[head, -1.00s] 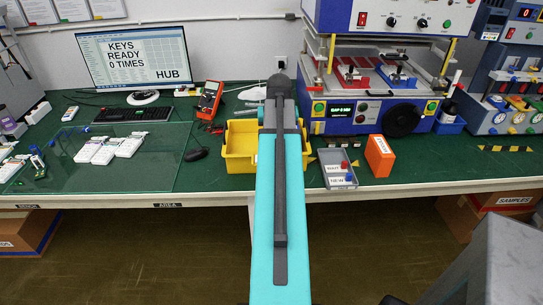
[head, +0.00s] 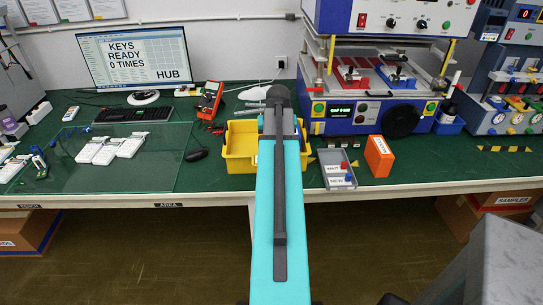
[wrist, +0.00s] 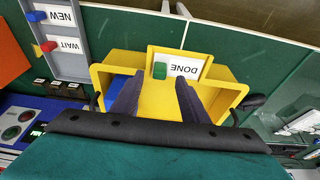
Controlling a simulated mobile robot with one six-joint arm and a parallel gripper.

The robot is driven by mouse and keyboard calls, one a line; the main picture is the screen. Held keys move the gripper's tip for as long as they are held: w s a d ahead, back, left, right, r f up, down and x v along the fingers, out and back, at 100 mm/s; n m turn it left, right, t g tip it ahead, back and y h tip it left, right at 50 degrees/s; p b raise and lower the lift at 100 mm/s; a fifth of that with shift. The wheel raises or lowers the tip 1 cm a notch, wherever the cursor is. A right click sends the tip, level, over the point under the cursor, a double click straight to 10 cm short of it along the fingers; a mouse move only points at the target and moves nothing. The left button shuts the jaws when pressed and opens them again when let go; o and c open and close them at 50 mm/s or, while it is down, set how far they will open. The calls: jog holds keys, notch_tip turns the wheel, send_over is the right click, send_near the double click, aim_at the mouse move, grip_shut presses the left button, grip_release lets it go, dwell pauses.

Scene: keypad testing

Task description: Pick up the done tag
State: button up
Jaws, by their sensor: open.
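The done tag (wrist: 185,66) is a white plate marked DONE with a green knob (wrist: 159,71). In the wrist view it lies at the front side of the yellow bin (wrist: 101,82), on a yellow ledge or holder. My gripper (wrist: 158,80) is open, its two dark fingers pointing toward the tag, with the green knob showing between the fingertips. I cannot tell how far above the knob they are. In the head view the yellow bin (head: 240,150) stands at the table's front edge. My arm hides the tag and fingertips there.
A grey tray (head: 335,158) right of the bin holds the WAIT and NEW tags, with red and blue knobs. An orange box (head: 379,156) stands beside it. A blue press machine (head: 375,115) is behind. A glass plate (head: 100,170) with white devices lies left.

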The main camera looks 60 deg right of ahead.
jog(key=shift+x, duration=1.3)
grip_shut()
jog(key=shift+r, duration=0.15)
jog(key=shift+r+b, duration=0.4)
jog(key=shift+r, duration=1.15)
jog(key=s+a+b, duration=0.4)
jog(key=s+a, duration=0.3)
jog(key=a, duration=0.2)
jog(key=shift+r, duration=0.4)
jog(key=shift+s+b, duration=0.1)
jog(key=shift+b, duration=0.45)
